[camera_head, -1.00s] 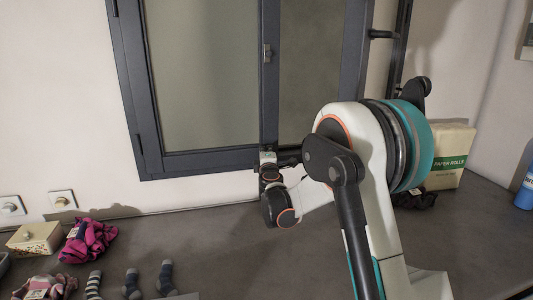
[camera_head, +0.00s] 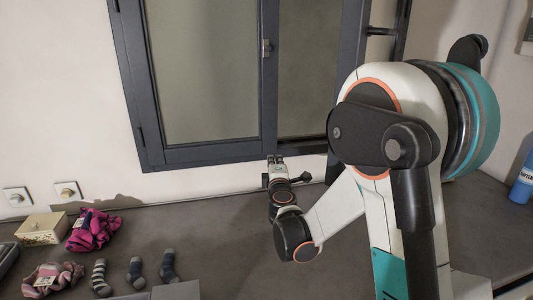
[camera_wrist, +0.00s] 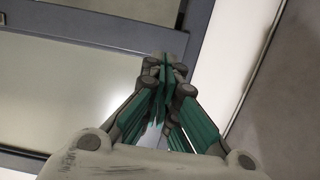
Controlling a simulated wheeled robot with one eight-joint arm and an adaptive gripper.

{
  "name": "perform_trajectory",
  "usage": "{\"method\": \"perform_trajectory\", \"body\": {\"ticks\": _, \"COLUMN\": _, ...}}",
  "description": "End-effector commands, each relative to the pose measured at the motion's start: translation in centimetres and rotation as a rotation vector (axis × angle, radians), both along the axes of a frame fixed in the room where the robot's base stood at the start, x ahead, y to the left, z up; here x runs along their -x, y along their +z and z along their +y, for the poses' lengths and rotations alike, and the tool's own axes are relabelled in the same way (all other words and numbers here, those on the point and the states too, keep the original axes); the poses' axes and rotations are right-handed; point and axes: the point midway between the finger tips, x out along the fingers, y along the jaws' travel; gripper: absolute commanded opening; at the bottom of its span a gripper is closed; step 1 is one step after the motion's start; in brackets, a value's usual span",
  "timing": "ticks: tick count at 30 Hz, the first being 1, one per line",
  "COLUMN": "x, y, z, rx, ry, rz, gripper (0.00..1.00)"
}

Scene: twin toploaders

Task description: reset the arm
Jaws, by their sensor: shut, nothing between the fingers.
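My gripper (camera_wrist: 163,75) is shut and empty in the wrist view, its green-sided fingers together in front of the window frame and wall. In the head view my gripper (camera_head: 276,162) is small and sits in front of the wall just below the window, above the back of the counter. My arm is folded, with its large joint filling the right of the head view. No object is in or touching the fingers as far as I can see.
A dark-framed window (camera_head: 205,75) is behind my arm. The grey counter (camera_head: 220,240) holds a box (camera_head: 42,229), pink cloth (camera_head: 93,230), striped cloth (camera_head: 52,278) and several socks (camera_head: 136,272) at left. A blue bottle (camera_head: 523,180) stands at far right. The middle counter is clear.

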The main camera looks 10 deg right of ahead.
Motion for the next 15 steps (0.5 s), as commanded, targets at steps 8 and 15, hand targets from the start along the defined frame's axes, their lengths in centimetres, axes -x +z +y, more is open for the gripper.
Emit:
{"method": "perform_trajectory", "body": {"ticks": 8, "x": 3.6, "y": 3.2, "z": -2.3, "rx": -0.176, "ry": -0.085, "rz": 0.012, "gripper": 0.00}}
{"method": "perform_trajectory", "body": {"ticks": 15, "x": 9.9, "y": 5.6, "z": -4.9, "rx": -0.454, "ry": -0.217, "rz": 0.060, "gripper": 0.00}}
